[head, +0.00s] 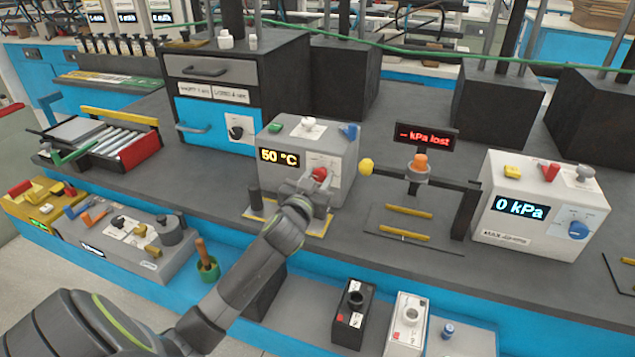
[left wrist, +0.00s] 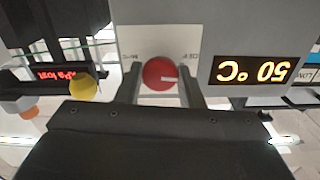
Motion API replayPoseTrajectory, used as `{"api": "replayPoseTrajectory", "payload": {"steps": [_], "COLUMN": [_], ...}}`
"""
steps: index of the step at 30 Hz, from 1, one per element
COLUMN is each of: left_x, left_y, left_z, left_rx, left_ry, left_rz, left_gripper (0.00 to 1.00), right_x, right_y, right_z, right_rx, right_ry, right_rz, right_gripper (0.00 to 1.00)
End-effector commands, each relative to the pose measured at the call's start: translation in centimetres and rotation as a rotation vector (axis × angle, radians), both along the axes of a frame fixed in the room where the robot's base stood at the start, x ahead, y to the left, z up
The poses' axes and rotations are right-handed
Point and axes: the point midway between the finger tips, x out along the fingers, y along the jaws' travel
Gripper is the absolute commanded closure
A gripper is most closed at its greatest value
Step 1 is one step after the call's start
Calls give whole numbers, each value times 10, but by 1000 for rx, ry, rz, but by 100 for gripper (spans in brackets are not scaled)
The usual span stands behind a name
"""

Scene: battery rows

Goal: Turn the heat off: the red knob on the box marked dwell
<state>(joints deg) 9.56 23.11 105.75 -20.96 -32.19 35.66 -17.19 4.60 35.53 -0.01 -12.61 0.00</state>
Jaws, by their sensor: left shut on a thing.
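The red knob (head: 320,174) is on the front of a grey box (head: 338,150) with a yellow 50 °C display (head: 279,157). My left gripper (head: 312,186) reaches the box front from below and is shut on the red knob. The left wrist view, upside down, shows the round red knob (left wrist: 160,73) with a pale pointer mark, between the two fingers of my left gripper (left wrist: 160,88). The 50 °C display (left wrist: 256,71) is beside it. I cannot make out the word dwell on the box. My right gripper is not in view.
A yellow ball-shaped end (head: 366,167) stands just right of the box, near a red "kPa lost" sign (head: 426,136). A white box (head: 540,205) with a 0 kPa display and blue knob stands at the right. Yellow bars (head: 404,236) lie between them.

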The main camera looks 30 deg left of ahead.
Motion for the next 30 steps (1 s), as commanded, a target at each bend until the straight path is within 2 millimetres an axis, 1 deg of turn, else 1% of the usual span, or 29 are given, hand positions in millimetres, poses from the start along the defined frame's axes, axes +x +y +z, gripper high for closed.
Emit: {"api": "replayPoseTrajectory", "payload": {"steps": [1,9,24,25,29,30], "left_x": [-1,-1,-1,-1,0,0], "left_y": [0,1,0,0,0,0], "left_z": [-4,-3,-3,-3,-2,-2], "left_rx": [-25,-101,-118,-118,-115,-115], "left_ry": [0,-17,-20,-20,-23,-23], "left_rz": [2,2,2,2,1,1], "left_gripper": [88,88,88,62,45,44], "right_x": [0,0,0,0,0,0], "right_y": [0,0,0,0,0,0], "right_z": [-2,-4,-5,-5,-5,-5], "right_rx": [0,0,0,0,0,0], "right_ry": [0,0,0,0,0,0], "right_rz": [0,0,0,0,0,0], "right_gripper": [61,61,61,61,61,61]}}
